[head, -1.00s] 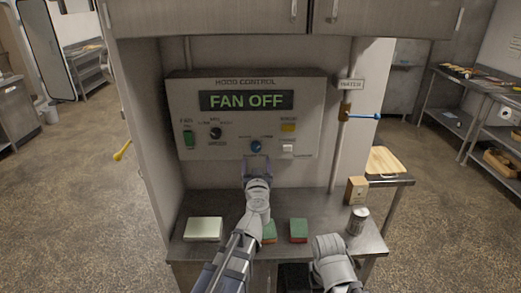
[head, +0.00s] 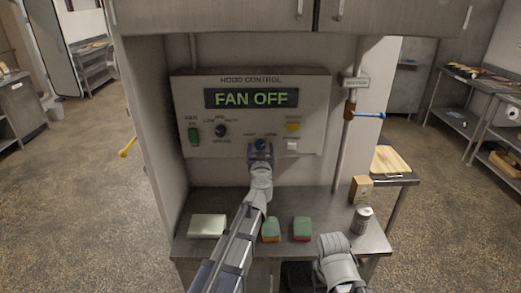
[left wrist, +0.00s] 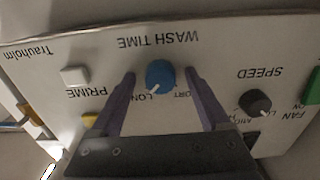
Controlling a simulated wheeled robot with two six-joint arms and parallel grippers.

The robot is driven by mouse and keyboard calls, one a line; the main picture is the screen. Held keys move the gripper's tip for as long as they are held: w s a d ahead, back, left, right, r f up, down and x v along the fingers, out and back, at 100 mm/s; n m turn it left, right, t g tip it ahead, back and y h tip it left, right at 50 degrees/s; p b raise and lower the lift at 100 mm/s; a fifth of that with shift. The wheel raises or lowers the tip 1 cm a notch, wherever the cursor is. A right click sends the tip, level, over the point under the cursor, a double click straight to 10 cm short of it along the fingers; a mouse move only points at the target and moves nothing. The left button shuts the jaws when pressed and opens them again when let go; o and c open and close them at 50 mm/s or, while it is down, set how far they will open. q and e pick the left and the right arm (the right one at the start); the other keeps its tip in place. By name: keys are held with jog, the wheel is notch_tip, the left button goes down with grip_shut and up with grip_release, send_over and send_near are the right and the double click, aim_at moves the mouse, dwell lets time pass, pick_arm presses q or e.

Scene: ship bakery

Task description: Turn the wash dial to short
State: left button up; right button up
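The wash dial (head: 261,144) is a blue knob low in the middle of the hood control panel. In the left wrist view, where the panel appears upside down, the wash dial (left wrist: 160,75) sits under the words WASH TIME. Its white pointer slants toward the LONG label. My left gripper (head: 260,150) is at the dial. In the left wrist view its fingers (left wrist: 162,82) are spread, one on each side of the knob, with gaps showing. My right arm shows at the lower right, but its gripper fingers are not visible.
The panel (head: 313,110) also has a green fan switch (head: 194,136), a black speed knob (head: 221,130), a yellow button (head: 293,127) and a white prime button (head: 292,146). The display reads FAN OFF. Below, the counter holds sponges (head: 302,229), a pale block (head: 208,226) and a can (head: 363,219).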

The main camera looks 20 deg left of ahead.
pick_arm(q)
grip_shut()
dwell(0.4)
jog(key=n, duration=1.4)
jog(key=shift+r+n, duration=0.1)
jog(key=shift+n, duration=1.8)
